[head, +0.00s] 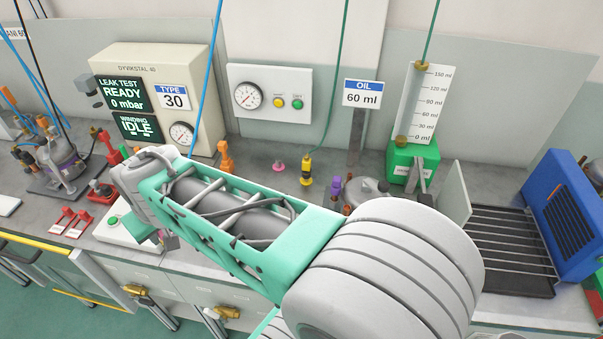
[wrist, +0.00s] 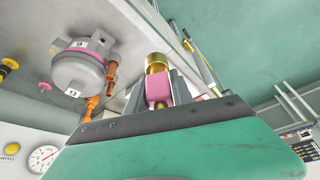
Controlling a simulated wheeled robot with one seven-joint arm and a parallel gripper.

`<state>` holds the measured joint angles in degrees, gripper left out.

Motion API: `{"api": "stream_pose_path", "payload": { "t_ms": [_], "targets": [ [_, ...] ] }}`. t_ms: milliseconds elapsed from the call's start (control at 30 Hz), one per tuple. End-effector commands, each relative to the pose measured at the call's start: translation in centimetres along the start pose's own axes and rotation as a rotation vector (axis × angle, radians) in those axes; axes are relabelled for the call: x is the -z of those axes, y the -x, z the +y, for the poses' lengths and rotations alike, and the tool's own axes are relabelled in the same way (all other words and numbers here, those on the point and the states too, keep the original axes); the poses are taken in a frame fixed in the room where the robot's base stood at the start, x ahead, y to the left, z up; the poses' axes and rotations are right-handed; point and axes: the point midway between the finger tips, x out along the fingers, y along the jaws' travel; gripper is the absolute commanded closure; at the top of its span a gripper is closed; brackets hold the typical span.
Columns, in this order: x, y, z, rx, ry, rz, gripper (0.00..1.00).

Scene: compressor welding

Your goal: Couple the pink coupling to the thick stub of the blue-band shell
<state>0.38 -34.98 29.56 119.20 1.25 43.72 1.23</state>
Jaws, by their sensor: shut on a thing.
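My gripper (wrist: 162,88) is shut on the pink coupling (wrist: 158,93), a small pink block with a brass end sticking out beyond the fingers. In the head view, a bit of the pink coupling (head: 172,242) shows at the arm's end, over the bench's front edge. In the wrist view, which looks upside down, a grey shell (wrist: 77,72) with a pink band and "6" labels stands on the bench, apart from my gripper. Orange fittings (wrist: 91,107) are beside it. My arm hides that area in the head view. I cannot make out a blue band on any shell.
Another shell (head: 60,160) with hoses stands at the far left. A partly hidden grey shell (head: 365,192) is behind my arm. Pink (head: 279,165) and yellow (head: 307,168) fittings stand at the back. A wire rack (head: 510,245) and blue unit (head: 565,210) fill the right.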

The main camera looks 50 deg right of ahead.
Motion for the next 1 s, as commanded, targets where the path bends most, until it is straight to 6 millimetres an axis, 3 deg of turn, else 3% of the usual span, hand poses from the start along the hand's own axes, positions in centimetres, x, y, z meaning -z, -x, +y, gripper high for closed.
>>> {"api": "stream_pose_path", "payload": {
  "t_ms": [167, 333, 467, 600, 800, 1000],
  "targets": [
    [0.5, -0.2, 6.2, -0.102, -0.245, 0.001, 1.0],
    [-0.6, 0.6, 15.2, -0.259, -0.622, 0.0, 1.0],
    [-3.2, 2.0, 22.5, -0.402, -0.97, -0.001, 1.0],
    [-7.6, 4.3, 29.3, -0.57, -1.375, -0.003, 1.0],
    [-15.3, 7.9, 35.7, -0.81, -1.956, -0.004, 1.0],
    [-20.5, 10.4, 38.0, -0.971, -2.348, -0.004, 1.0]
  ]
}}
